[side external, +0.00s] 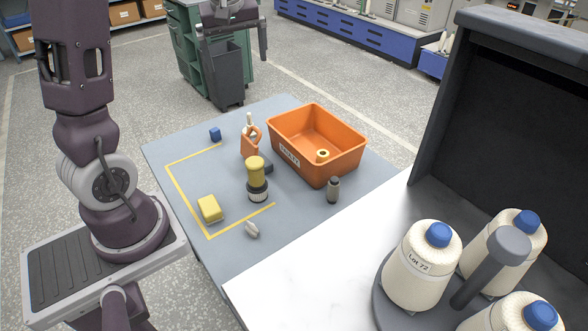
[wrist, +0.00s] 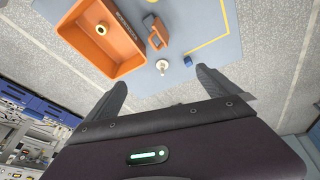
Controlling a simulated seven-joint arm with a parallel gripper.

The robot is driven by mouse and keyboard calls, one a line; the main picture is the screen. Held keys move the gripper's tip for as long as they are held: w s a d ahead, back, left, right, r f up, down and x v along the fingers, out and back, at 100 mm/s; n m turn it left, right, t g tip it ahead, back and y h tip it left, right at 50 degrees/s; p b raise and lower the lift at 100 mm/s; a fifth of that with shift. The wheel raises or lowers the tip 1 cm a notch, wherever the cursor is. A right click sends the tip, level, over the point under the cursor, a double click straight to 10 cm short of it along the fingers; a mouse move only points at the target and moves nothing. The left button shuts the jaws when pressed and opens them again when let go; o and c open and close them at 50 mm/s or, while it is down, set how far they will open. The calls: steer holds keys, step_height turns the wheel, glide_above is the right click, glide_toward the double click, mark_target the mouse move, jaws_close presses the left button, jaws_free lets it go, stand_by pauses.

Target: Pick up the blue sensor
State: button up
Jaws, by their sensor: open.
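The blue sensor (side external: 215,134) is a small blue block lying on the grey-blue mat near its far left edge. It also shows in the wrist view (wrist: 188,62), close to the tip of the right-hand finger in that picture. My gripper (side external: 233,48) is at the top of the side view, up above the mat and apart from the sensor. In the wrist view my gripper (wrist: 161,80) has its two dark fingers spread wide with nothing between them.
An orange bin (side external: 345,160) holds a small spool. An orange clip-like item (side external: 250,146), a yellow-topped black object (side external: 256,170), a yellow block (side external: 210,209), a dark bottle (side external: 333,190) and a grey piece (side external: 252,229) stand around. White cones (side external: 420,275) are front right.

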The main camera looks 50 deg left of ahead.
steer(key=s+d+r+m+t+h, duration=0.1)
steer(key=s+d+m, duration=0.4)
steer(key=d, duration=0.5)
steer(key=s+d+r+m+t+h, duration=0.1)
steer(key=s+d+r+m, duration=0.3)
steer(key=d, duration=0.7)
steer(key=s+t, duration=0.1)
steer(key=s, duration=0.1)
steer(key=shift+s+m+h, duration=0.3)
steer(key=shift+m, duration=0.1)
steer(key=s+d+m, duration=0.1)
steer(key=s, duration=0.1)
steer(key=s+d+f+m, duration=0.1)
steer(key=s+d+m, duration=0.1)
steer(key=s+d+f+m, duration=0.1)
steer(key=s+d, duration=0.1)
steer(key=s, duration=0.1)
steer(key=shift+s+f+t+h, duration=0.1)
steer(key=shift+t+h, duration=0.2)
steer(key=c, duration=0.3)
steer(key=shift+s+m, duration=0.15)
steer(key=shift+m, duration=0.15)
steer(key=c, duration=0.6)
